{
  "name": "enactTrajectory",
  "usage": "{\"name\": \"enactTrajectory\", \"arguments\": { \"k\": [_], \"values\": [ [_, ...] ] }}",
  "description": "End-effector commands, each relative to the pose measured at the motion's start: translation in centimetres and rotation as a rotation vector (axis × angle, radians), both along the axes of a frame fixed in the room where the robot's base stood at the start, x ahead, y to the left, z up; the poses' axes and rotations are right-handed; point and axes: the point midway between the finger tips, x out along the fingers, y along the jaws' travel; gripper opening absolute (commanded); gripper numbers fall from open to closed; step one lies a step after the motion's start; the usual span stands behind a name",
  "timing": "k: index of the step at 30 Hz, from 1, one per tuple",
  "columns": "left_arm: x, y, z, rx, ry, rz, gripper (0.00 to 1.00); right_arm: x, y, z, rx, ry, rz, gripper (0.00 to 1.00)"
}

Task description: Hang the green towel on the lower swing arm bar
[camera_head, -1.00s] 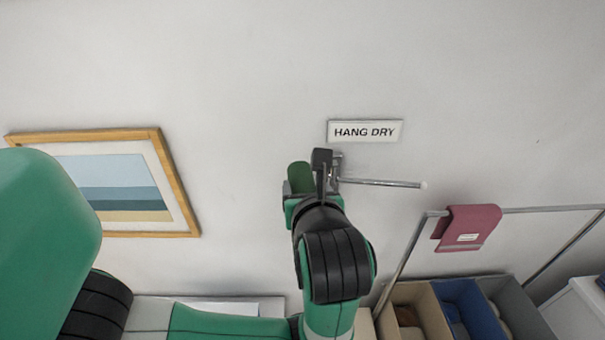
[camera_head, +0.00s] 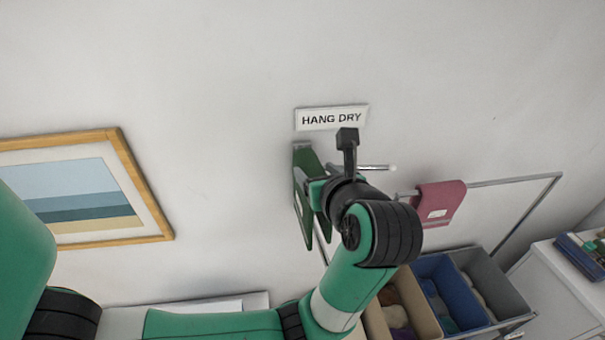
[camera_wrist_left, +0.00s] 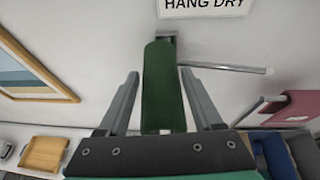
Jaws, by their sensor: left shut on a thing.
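The green towel (camera_head: 303,195) is narrow and hangs down close to the wall, left of my left gripper (camera_head: 333,185), which is shut on it. In the left wrist view the towel (camera_wrist_left: 163,85) runs down between the two fingers of my left gripper (camera_wrist_left: 160,74). Its upper end is close to the wall mount. A metal swing arm bar (camera_head: 378,167) sticks out to the right behind my wrist; it also shows in the left wrist view (camera_wrist_left: 225,68). I cannot tell whether the towel touches a bar. A second bar is not distinguishable. My right gripper is out of view.
A HANG DRY sign (camera_head: 331,117) is on the wall above. A pink towel (camera_head: 438,203) hangs on a metal rail (camera_head: 520,178) to the right, above sorting bins (camera_head: 447,290). A framed picture (camera_head: 150,200) is at left. The wall between is clear.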

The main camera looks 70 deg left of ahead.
Motion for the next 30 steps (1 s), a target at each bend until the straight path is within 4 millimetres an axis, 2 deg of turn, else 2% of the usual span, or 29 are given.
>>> {"name": "enactTrajectory", "arguments": {
  "k": [4,6,30],
  "values": [
    [1.4,-0.1,0.1,0.001,0.0,0.001,0.0,0.0,0.0,0.0,0.0,0.0,0.0,1.0],
    [1.3,-0.1,-1.1,0.001,-0.002,0.001,0.0,0.0,0.0,-1.1,0.0,0.0,0.0,1.0],
    [1.3,-0.1,-8.6,0.001,-0.002,0.001,0.0,0.0,0.0,-7.7,0.0,0.0,0.0,1.0]
  ]
}}
